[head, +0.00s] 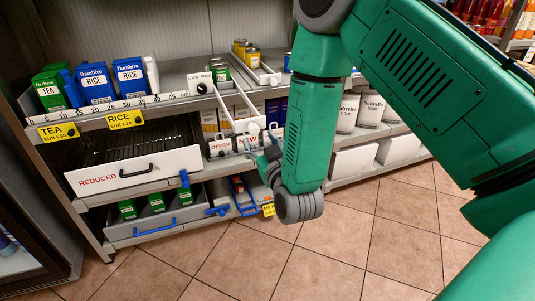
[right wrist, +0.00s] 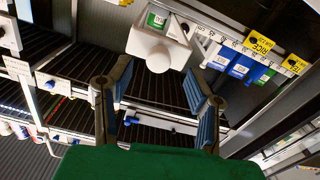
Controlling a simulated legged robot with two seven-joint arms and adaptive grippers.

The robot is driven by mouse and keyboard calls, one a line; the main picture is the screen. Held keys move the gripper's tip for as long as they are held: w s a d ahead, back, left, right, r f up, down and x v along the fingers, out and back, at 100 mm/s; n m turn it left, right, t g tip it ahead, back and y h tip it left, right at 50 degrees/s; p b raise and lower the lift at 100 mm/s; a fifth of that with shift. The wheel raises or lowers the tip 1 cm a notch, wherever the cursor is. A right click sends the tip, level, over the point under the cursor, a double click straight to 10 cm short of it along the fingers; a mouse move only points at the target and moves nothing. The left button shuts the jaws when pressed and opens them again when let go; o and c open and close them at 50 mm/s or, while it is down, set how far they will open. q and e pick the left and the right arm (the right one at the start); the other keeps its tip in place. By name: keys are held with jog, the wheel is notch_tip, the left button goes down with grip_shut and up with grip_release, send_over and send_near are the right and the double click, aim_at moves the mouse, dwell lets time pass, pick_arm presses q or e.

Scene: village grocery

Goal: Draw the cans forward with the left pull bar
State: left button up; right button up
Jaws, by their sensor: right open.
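A white block with a round knob (head: 202,87) stands at the shelf front, right of the rice, with green cans (head: 219,71) behind it. My right gripper (head: 268,150) is partly hidden by my wrist in the head view, below and right of the knob. In the right wrist view my right gripper (right wrist: 157,72) is open and empty. My left gripper is not in view.
Yellow cans (head: 245,52) stand further right on the top shelf. Rice packs (head: 96,83) are at left, above a drawer marked "REDUCED" (head: 135,172). The tiled floor (head: 240,255) is clear.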

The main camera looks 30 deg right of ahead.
jog(key=v, duration=0.7)
jog(key=shift+f, duration=0.1)
jog(key=s+a+f+n+g+y+p, duration=0.1)
jog(key=s+f+g+y+p, duration=0.1)
jog(key=s+f+g, duration=0.4)
jog(key=s+a+f+g+y+p, duration=0.1)
jog(key=s+a+f+g, duration=0.2)
jog(key=f, duration=0.6)
jog(key=s+f+g+p, duration=0.1)
jog(key=s+g, duration=0.3)
jog(key=s, duration=0.4)
jog(key=s+d+f+g+y+p, duration=0.1)
jog(key=s+f+g, duration=0.3)
jog(key=s, duration=0.5)
jog(key=shift+s+d+f+n, duration=0.25)
jog(key=shift+f+n, duration=0.05)
